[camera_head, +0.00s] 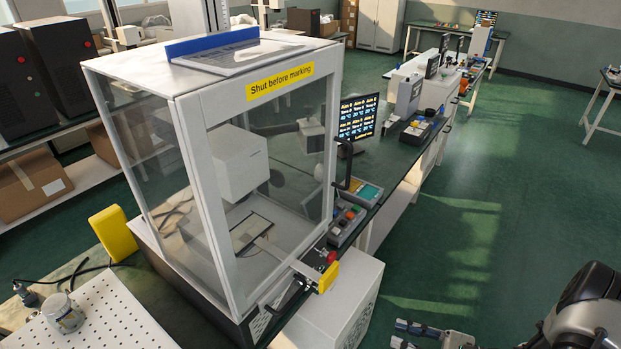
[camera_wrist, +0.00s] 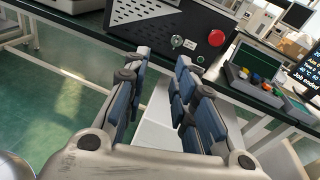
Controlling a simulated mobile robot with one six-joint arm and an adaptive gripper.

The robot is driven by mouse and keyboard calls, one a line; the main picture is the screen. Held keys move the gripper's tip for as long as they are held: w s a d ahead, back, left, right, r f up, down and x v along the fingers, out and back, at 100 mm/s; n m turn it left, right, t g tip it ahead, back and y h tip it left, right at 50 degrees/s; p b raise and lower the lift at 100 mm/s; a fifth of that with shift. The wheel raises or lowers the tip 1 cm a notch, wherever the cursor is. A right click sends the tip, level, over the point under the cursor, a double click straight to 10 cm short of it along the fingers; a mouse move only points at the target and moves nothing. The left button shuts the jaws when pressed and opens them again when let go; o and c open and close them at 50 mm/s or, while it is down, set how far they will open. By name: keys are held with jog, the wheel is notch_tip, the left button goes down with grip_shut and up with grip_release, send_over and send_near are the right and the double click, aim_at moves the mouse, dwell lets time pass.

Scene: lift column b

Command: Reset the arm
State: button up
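My gripper (camera_wrist: 162,62) is open and empty in the wrist view. Its two blue-padded fingers stand apart, with floor and a white cabinet visible between them. In the head view my gripper (camera_head: 408,334) shows at the lower right, over the green floor, with my arm reaching in from the right edge. It is to the right of the laser-marking enclosure (camera_head: 190,130) and apart from it. The enclosure has clear panels and a yellow "Shut before marking" label (camera_head: 280,81). Its front door with a black handle (camera_head: 343,160) appears shut.
The enclosure's front panel (camera_wrist: 160,28) with a red button (camera_wrist: 216,38) and key switch lies ahead of the fingers. A button box (camera_head: 346,224) and monitor (camera_head: 357,118) stand on the bench beyond. A white cabinet (camera_head: 335,305) is below. The floor (camera_head: 480,230) at right is clear.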

jog(key=s+a+r+n+g+h, duration=0.2)
jog(key=a+r+n+g+h, duration=0.15)
jog(key=r+n, duration=0.4)
jog(key=s+a+r+n+g+h, duration=0.25)
jog(key=a+r+n+g, duration=0.2)
jog(key=r, duration=0.65)
jog(key=s+r+n+t+h, duration=0.5)
jog(key=s+r+n+h, duration=0.4)
jog(key=r, duration=0.3)
jog(key=shift+s+r+n, duration=0.2)
jog(key=shift+s+n, duration=0.2)
jog(key=shift+s, duration=0.4)
jog(key=shift+a, duration=0.1)
